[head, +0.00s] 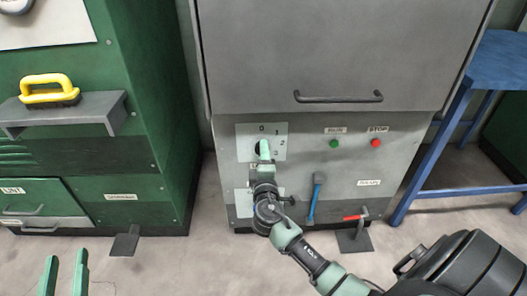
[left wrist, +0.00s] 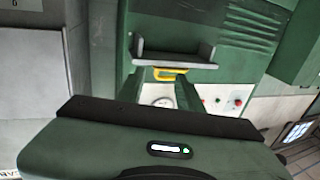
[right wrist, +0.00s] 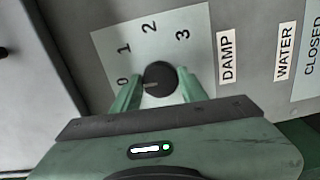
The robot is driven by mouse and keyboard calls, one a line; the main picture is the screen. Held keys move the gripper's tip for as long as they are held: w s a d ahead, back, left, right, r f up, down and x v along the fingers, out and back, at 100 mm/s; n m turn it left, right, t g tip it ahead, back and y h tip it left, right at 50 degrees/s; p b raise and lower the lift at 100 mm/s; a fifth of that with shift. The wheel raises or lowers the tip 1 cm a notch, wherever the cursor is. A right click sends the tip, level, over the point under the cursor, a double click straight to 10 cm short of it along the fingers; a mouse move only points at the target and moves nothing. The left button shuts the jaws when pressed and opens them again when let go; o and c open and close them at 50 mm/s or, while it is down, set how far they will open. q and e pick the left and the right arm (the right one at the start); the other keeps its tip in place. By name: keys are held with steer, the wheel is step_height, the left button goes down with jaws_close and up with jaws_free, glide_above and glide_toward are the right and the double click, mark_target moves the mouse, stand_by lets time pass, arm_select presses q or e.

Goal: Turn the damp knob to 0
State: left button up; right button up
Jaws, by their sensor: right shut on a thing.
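The damp knob (right wrist: 161,77) is a dark round knob on a pale dial plate (right wrist: 110,48) marked 0 to 3, with a DAMP label beside it. In the right wrist view, a pale mark on the knob points left, toward the 0. My right gripper (right wrist: 158,92) is shut on the knob, one finger on each side. In the head view the right gripper (head: 264,150) hides most of the knob (head: 257,149). My left gripper (head: 65,260) is open and empty at the lower left, with its fingers also visible in the left wrist view (left wrist: 160,88).
The grey machine panel also has a green RUN button (head: 334,143), a red STOP button (head: 376,143) and a blue-handled tool (head: 316,195). A dark handle bar (head: 338,97) is above. A yellow-handled brush (head: 48,88) sits on a shelf at left. A blue stand (head: 440,150) is at right.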

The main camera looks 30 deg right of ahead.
arm_select(q)
steer(key=shift+s+a+f+g+y, duration=0.15)
steer(key=shift+f+g, duration=0.15)
steer(key=shift+f, duration=0.35)
steer(key=shift+w+a+f+g+y, duration=0.15)
steer(key=shift+f+g, duration=0.15)
steer(key=shift+f, duration=0.3)
arm_select(e)
steer(key=shift+n, duration=0.5)
arm_select(q)
steer(key=shift+s+d, duration=0.1)
arm_select(e)
steer(key=o, duration=1.4)
steer(key=shift+c, duration=0.2)
arm_select(q)
steer(key=f, duration=0.1)
steer(key=f+g, duration=0.1)
steer(key=s+f+g+p, duration=0.1)
steer(key=shift+a+f+y, duration=0.3)
steer(key=shift+a+y, duration=0.1)
arm_select(e)
steer(key=v, duration=0.7)
steer(key=shift+s+a, duration=0.25)
steer(key=shift+s, duration=0.1)
steer(key=shift+f, duration=0.1)
